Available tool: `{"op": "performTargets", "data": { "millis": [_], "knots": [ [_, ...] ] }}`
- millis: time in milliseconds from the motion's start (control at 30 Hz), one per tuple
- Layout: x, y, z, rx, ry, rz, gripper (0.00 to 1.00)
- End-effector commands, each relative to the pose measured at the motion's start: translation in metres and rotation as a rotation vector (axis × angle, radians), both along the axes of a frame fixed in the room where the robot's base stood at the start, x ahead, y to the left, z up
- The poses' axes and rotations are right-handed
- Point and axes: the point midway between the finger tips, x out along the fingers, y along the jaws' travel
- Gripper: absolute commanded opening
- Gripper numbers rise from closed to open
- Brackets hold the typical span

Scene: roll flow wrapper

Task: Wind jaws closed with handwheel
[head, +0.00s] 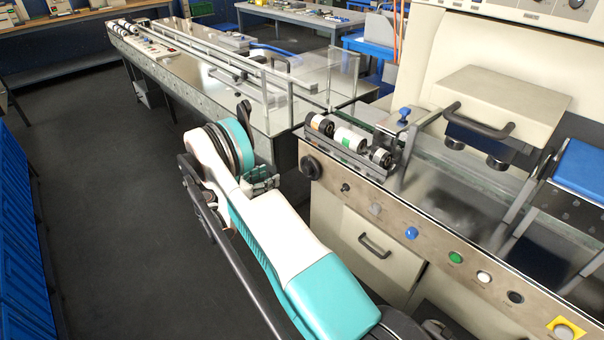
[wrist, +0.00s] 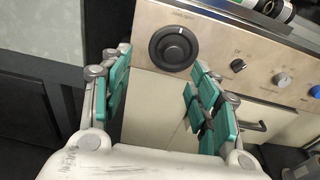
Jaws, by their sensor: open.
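The black round handwheel (head: 311,167) is on the left end of the steel front panel of the wrapper. In the wrist view the handwheel (wrist: 173,47) has a thick rim and a dark hub with a small white mark. My gripper (wrist: 159,72) is open and empty, its teal-padded fingers spread wide. The handwheel shows ahead between and beyond the fingertips, apart from them. In the head view my gripper (head: 262,182) is left of the handwheel, partly hidden by my arm. I cannot tell which parts of the machine are the jaws.
Small knobs and coloured buttons (head: 411,233) line the panel right of the handwheel. A drawer with a black handle (head: 375,246) is below. Rolls (head: 349,139) lie on top of the machine. A conveyor table (head: 215,75) stands behind. The dark floor at left is clear.

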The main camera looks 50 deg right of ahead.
Motion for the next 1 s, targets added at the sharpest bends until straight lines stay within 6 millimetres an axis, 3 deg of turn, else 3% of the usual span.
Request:
{"op": "performTargets", "data": {
  "millis": [200, 467, 667, 1000],
  "knots": [
    [-0.02, -0.006, -0.035, -0.073, 0.111, -0.035, 0.56],
    [-0.029, -0.013, -0.045, -0.097, 0.151, -0.049, 0.56],
    [-0.034, -0.042, -0.045, -0.096, 0.151, -0.052, 0.56],
    [-0.042, -0.107, -0.047, -0.096, 0.149, -0.05, 0.56]
  ]
}}
